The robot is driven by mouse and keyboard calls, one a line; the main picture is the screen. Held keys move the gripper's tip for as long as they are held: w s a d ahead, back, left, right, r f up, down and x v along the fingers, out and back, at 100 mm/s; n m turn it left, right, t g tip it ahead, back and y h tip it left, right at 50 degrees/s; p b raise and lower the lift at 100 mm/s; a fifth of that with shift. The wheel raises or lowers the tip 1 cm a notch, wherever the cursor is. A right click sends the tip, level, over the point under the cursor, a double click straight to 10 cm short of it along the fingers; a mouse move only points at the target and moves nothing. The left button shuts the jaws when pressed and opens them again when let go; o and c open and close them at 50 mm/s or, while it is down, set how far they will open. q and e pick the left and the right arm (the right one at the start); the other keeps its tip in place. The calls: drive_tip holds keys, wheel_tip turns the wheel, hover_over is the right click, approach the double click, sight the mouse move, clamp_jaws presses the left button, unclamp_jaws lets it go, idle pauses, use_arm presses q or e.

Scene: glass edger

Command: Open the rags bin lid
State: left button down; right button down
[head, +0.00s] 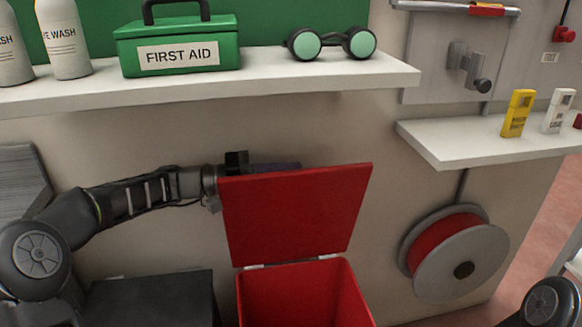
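The rags bin (300,290) is a red, open-topped box at the bottom centre. Its red lid (295,215) stands up from hinges at the bin's rear edge, so the bin's mouth is uncovered and its red inside shows. My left arm reaches in from the left, and my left gripper (262,166) is at the lid's raised top edge, mostly behind it. The lid hides its fingertips, so I cannot tell whether it is open or touching the lid. Only a part of my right arm shows at the bottom right corner; its gripper is out of view.
A white shelf (200,88) above holds eye wash bottles (63,40), a green first aid box (178,48) and goggles (332,44). A red hose reel (455,252) hangs right of the bin, below another shelf (470,145). A dark box (150,300) stands left.

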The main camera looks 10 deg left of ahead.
sight(250, 176)
use_arm(q)
drive_tip(key=shift+w+a+f, duration=0.1)
drive_tip(key=shift+w, duration=0.1)
drive_tip(key=c, duration=1.5)
unclamp_jaws()
drive_tip(key=shift+o, duration=0.2)
drive_tip(key=shift+a, duration=0.1)
drive_tip(key=v, duration=0.7)
drive_tip(key=shift+s+a, duration=0.2)
drive_tip(key=shift+a, duration=0.1)
